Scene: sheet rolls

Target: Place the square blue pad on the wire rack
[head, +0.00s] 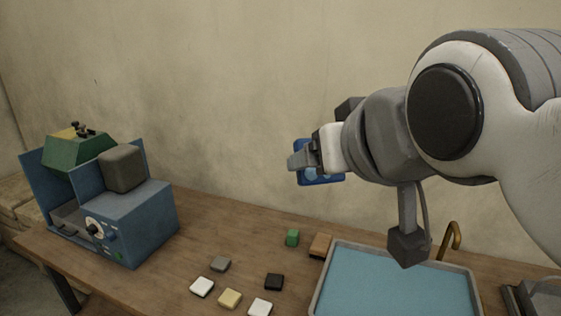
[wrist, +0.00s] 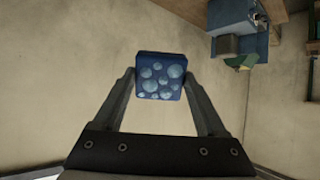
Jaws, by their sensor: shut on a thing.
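The square blue pad (wrist: 161,76) shows in the wrist view between my two fingertips, with pale blue round spots on its face. My gripper (wrist: 160,84) is shut on it, one finger at each side. In the head view the pad (head: 326,177) is partly hidden behind my gripper (head: 303,159), held up in the air above the table, near the wall. I cannot make out a wire rack for certain; a grey metal edged thing (head: 535,298) is cut off at the lower right corner.
A wooden table (head: 185,262) carries a blue machine (head: 145,222) at the left. A tray of blue water (head: 395,283) with a brass tap (head: 450,240) stands at the right.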

